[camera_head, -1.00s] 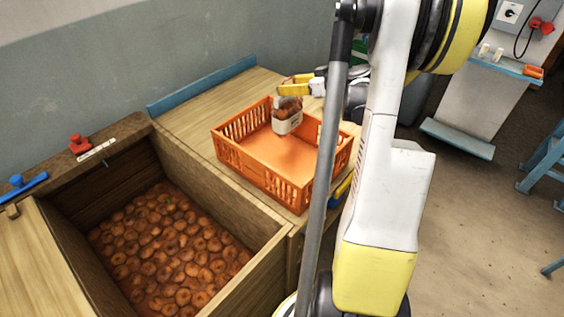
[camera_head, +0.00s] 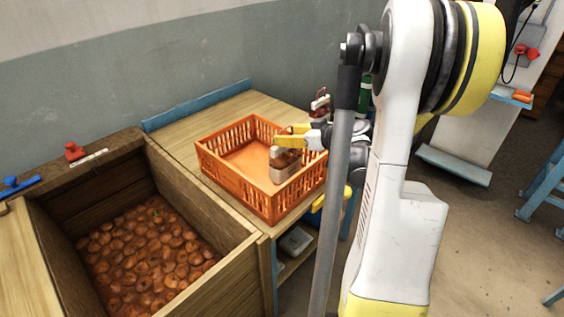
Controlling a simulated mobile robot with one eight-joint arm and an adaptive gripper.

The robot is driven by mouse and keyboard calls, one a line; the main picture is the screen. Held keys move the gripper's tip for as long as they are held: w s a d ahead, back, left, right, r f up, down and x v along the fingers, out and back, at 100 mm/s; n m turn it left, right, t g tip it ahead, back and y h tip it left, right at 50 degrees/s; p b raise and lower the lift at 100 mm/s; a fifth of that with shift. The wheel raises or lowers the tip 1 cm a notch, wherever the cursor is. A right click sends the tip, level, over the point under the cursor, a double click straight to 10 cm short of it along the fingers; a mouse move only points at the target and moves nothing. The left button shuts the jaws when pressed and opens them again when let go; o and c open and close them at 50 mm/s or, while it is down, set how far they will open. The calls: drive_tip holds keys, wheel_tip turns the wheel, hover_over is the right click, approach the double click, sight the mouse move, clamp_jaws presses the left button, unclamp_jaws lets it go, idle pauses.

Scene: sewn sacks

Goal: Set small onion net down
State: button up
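The small onion net (camera_head: 286,166) is a small sack of brownish onions with a pale label band. It is upright inside the orange crate (camera_head: 222,176), near its right end. My gripper (camera_head: 283,140), with yellow fingers, is at the net's top and appears shut on it. The fingers partly cover the top of the net. I cannot tell whether the net's bottom touches the crate floor. The rest of the crate floor in view is bare.
The crate stands on a wooden bench (camera_head: 180,157) with a blue back edge. A wooden bin (camera_head: 215,291) of loose onions is at the left. Another net (camera_head: 320,104) stands behind my gripper, near a green object (camera_head: 365,93). My arm hides part of the right side.

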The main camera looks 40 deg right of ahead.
sight(289, 150)
drive_tip(key=shift+f+b, duration=1)
drive_tip(key=shift+f, duration=1.8)
drive_tip(key=shift+f, duration=0.2)
drive_tip(key=o, duration=1.3)
drive_tip(key=shift+r, duration=0.1)
